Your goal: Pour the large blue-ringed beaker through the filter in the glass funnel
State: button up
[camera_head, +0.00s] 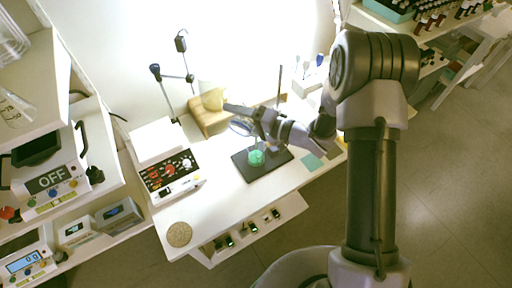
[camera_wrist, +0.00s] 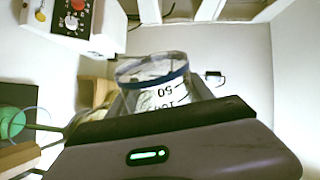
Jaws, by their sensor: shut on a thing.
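My gripper (camera_head: 230,107) is shut on the large blue-ringed beaker (camera_wrist: 165,80). In the wrist view it is clear glass with a blue band near its rim and black volume marks; the jaws hide its lower part. In the head view the beaker (camera_head: 211,97) looks pale yellowish, at the fingertips by a wooden block. A clear glass rim, likely the glass funnel (camera_head: 242,127), shows below my gripper; its filter cannot be made out. Below it a round green vessel (camera_head: 256,158) stands on a dark base; green (camera_wrist: 12,122) also shows at the left of the wrist view.
The wooden block (camera_head: 208,122) stands behind the dark base (camera_head: 282,157). A control box (camera_head: 170,172) with knobs stands to the left. A thin upright rod (camera_head: 280,85) rises near my gripper. The front left of the white bench (camera_head: 218,205) is mostly clear, with a round cork mat (camera_head: 179,234).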

jog(key=shift+f, duration=0.1)
jog(key=shift+s+f+n+b, duration=0.15)
jog(key=shift+f+n+b, duration=0.3)
jog(key=shift+b, duration=0.35)
jog(key=shift+s+a+f+n+b, duration=0.15)
jog(key=shift+s+n+b, duration=0.05)
jog(key=shift+n+b, duration=0.5)
jog(key=shift+s+a+f+n+t+b, duration=0.1)
jog(key=shift+s+f+n+t+b, duration=0.1)
jog(key=shift+n+b, duration=0.3)
jog(key=shift+s+a+f+n+t+b, duration=0.1)
jog(key=shift+n+t+b, duration=0.1)
jog(key=shift+n+b, duration=0.3)
jog(key=shift+s+b, duration=0.1)
jog(key=shift+b, duration=0.35)
jog(key=shift+r+n, duration=0.25)
jog(key=shift+n, duration=0.1)
